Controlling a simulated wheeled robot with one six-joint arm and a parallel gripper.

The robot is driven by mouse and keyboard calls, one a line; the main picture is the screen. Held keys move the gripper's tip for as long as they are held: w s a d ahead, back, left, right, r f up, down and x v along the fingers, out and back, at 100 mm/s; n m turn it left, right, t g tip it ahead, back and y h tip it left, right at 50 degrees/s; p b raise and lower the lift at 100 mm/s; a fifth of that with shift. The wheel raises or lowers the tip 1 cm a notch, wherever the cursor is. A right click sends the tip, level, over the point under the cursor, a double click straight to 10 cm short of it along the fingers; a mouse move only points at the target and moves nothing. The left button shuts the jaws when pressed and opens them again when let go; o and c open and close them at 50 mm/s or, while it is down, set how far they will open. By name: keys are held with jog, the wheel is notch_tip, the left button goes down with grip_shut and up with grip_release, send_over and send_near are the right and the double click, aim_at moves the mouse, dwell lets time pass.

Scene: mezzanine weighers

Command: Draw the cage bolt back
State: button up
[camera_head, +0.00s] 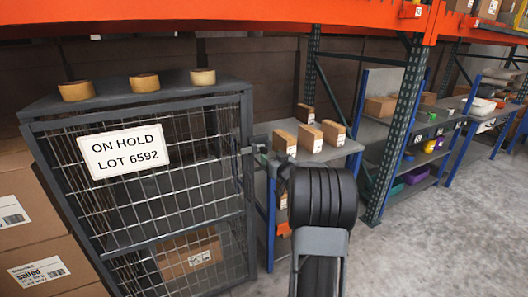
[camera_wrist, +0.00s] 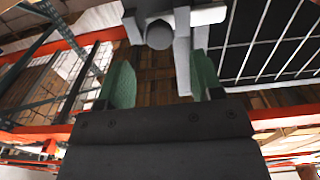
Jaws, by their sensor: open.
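The grey mesh cage (camera_head: 247,220) stands at the left in the head view, its door shut, with a white sign (camera_head: 124,151) reading "ON HOLD LOT 6592". The cage bolt (camera_head: 247,150) is a small grey fitting on the cage's right front edge. In the wrist view the bolt (camera_wrist: 160,35) shows as a grey bar with a round end at the top. My gripper (camera_wrist: 160,75) is open, its green fingers on either side below the bolt. A grey upright part of the fitting lies close to the right finger; I cannot tell if they touch. In the head view my arm partly hides the gripper.
Three tape rolls (camera_head: 145,83) stand on the cage top, and a carton (camera_head: 188,257) sits inside. Stacked cartons (camera_head: 30,215) stand at the left. A bench (camera_head: 350,147) with several small boxes is just right of the cage. An orange beam (camera_head: 220,14) crosses above. Floor (camera_head: 440,245) at right is clear.

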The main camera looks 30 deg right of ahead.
aim_at(265, 151)
jog(key=w, duration=0.6)
jog(key=shift+w+d, duration=0.35)
jog(key=shift+d, duration=0.05)
jog(key=shift+c, duration=0.2)
grip_shut()
